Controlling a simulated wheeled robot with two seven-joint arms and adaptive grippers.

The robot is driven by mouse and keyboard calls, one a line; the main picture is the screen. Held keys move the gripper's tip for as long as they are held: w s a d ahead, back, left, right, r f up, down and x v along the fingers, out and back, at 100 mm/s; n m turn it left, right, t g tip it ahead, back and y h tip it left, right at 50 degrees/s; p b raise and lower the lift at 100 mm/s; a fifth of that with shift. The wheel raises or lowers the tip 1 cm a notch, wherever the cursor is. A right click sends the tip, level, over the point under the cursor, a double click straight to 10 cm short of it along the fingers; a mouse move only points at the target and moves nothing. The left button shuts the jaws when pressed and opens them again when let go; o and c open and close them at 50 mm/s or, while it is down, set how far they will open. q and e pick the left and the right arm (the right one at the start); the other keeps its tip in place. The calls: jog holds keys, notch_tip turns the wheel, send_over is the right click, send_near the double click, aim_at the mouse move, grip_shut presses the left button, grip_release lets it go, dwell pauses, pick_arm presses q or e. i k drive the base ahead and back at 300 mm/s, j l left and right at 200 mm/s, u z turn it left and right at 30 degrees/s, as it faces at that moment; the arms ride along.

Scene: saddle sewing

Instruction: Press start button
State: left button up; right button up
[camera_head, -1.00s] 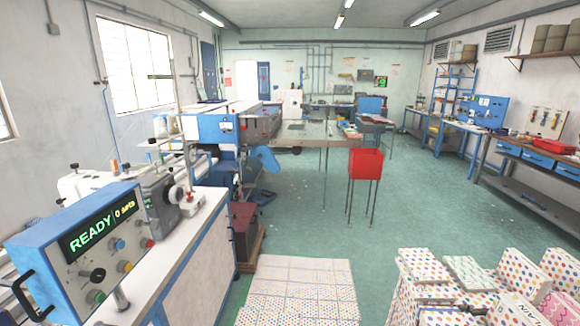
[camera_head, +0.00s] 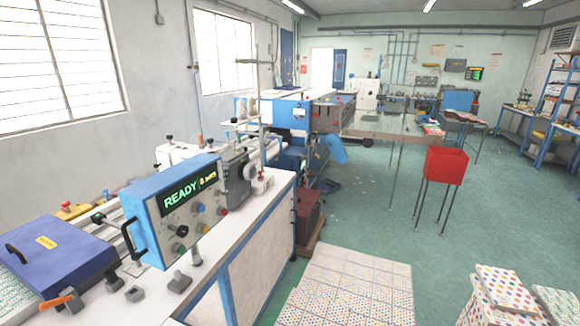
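A blue-framed control panel (camera_head: 175,210) stands on the white bench at left. Its dark screen (camera_head: 189,193) shows green "READY" and a smaller yellow reading too small to read surely. Below it are a blue button (camera_head: 198,208), a red button (camera_head: 223,212), a yellow button (camera_head: 200,226), a black knob (camera_head: 182,231) and a green button (camera_head: 179,247) low on the panel face. No label marking a start button is readable. Neither of my grippers is in view.
A purple-blue flat plate (camera_head: 62,262) with a black handle lies left of the panel. A grey machine head (camera_head: 240,180) stands behind it. Stacks of dotted boxes (camera_head: 345,290) fill the front right. A red bin (camera_head: 446,165) stands on thin legs. Green floor is open beyond.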

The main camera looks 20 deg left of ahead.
aim_at(182, 250)
jog(key=u, duration=1.7)
